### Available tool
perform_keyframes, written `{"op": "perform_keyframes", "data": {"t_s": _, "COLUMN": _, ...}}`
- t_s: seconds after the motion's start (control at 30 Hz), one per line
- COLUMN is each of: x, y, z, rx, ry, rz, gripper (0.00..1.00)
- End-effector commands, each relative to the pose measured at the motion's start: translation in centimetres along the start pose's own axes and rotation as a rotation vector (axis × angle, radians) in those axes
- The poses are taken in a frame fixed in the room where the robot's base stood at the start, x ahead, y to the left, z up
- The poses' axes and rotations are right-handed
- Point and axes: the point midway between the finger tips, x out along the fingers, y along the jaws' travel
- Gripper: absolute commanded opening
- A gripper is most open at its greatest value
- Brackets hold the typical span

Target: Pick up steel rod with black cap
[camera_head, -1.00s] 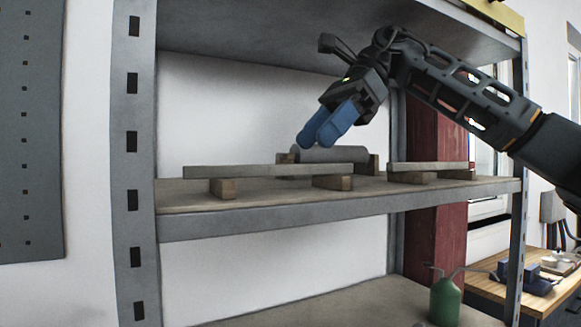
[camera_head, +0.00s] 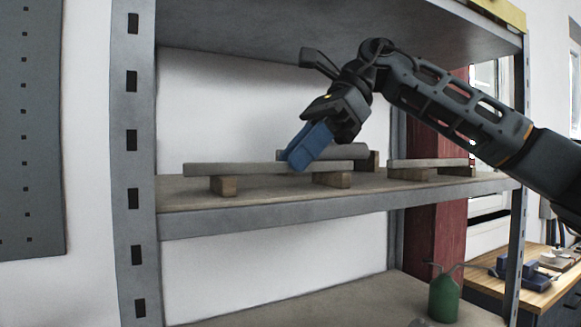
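No black cap shows on any of the pieces, so I cannot tell which is the steel rod with the black cap. A grey round bar (camera_head: 350,151) lies at the back of the middle shelf on wooden blocks, its left part hidden behind my gripper. A flat grey bar (camera_head: 235,169) lies in front on two wooden blocks. A shorter grey bar (camera_head: 430,162) lies to the right on blocks. My gripper (camera_head: 297,164), with blue fingers, points down-left, its tips overlapping the front bar in the picture. The fingers overlap, so their gap and any contact are hidden.
The middle shelf (camera_head: 330,208) has a grey front edge, with another shelf close above my arm. A grey upright post (camera_head: 133,165) stands at left. A green oil can (camera_head: 444,298) stands on the lower shelf. A wooden bench (camera_head: 540,292) is at right.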

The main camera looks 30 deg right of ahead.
Motion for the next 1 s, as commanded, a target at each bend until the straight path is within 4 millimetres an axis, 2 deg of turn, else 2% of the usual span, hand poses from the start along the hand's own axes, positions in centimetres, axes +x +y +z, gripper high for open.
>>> {"op": "perform_keyframes", "data": {"t_s": 0.03, "x": 0.0, "y": 0.0, "z": 0.0, "rx": 0.000, "ry": 0.000, "rz": 0.000, "gripper": 0.13}}
{"op": "perform_keyframes", "data": {"t_s": 0.2, "x": 0.0, "y": 0.0, "z": 0.0, "rx": 0.000, "ry": 0.000, "rz": 0.000, "gripper": 0.00}}
{"op": "perform_keyframes", "data": {"t_s": 0.77, "x": -0.2, "y": 0.0, "z": 0.2, "rx": -0.001, "ry": -0.001, "rz": -0.001, "gripper": 0.00}}
{"op": "perform_keyframes", "data": {"t_s": 1.0, "x": -1.5, "y": 0.0, "z": 1.6, "rx": -0.002, "ry": 0.000, "rz": -0.003, "gripper": 0.00}}
